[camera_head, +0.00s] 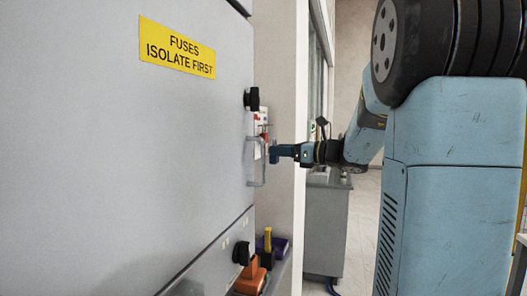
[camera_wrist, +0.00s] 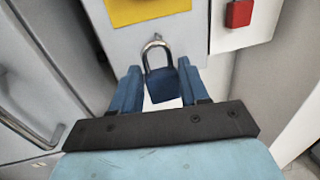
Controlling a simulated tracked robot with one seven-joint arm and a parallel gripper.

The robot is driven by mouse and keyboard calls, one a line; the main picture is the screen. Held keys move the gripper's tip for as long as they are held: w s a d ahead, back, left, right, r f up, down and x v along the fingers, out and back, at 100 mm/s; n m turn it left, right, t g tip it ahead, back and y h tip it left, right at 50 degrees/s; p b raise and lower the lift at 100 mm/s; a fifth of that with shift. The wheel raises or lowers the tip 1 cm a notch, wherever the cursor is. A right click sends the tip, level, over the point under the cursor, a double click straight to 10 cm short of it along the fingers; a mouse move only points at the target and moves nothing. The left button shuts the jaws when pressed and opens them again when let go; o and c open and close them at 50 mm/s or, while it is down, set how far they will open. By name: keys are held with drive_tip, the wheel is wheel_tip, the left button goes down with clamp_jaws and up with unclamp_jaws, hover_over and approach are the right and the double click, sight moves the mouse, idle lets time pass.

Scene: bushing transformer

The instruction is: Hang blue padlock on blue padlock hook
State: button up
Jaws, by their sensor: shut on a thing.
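My gripper (camera_wrist: 156,82) is shut on the blue padlock (camera_wrist: 163,88), whose dark blue body sits between the two blue fingers. Its silver shackle points away from my gripper, toward a pale panel. A small metal hook (camera_wrist: 156,37) on the panel shows right at the top of the shackle. I cannot tell whether the shackle is around the hook or only in front of it. In the head view my gripper (camera_head: 274,154) is level, close to the cabinet's right edge; the padlock cannot be told apart from the fingers there.
Orange (camera_head: 251,278) and purple things lie on a lower ledge.

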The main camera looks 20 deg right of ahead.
drive_tip(key=v, duration=0.9)
drive_tip(key=shift+r, duration=0.2)
drive_tip(key=shift+r, duration=0.45)
drive_tip(key=shift+d, duration=0.1)
drive_tip(key=shift+w+d+v, duration=0.15)
drive_tip(key=shift+v, duration=1)
drive_tip(key=shift+w+d+v, duration=0.15)
drive_tip(key=shift+v, duration=1)
drive_tip(key=shift+w+d+v, duration=0.15)
drive_tip(key=shift+v, duration=1)
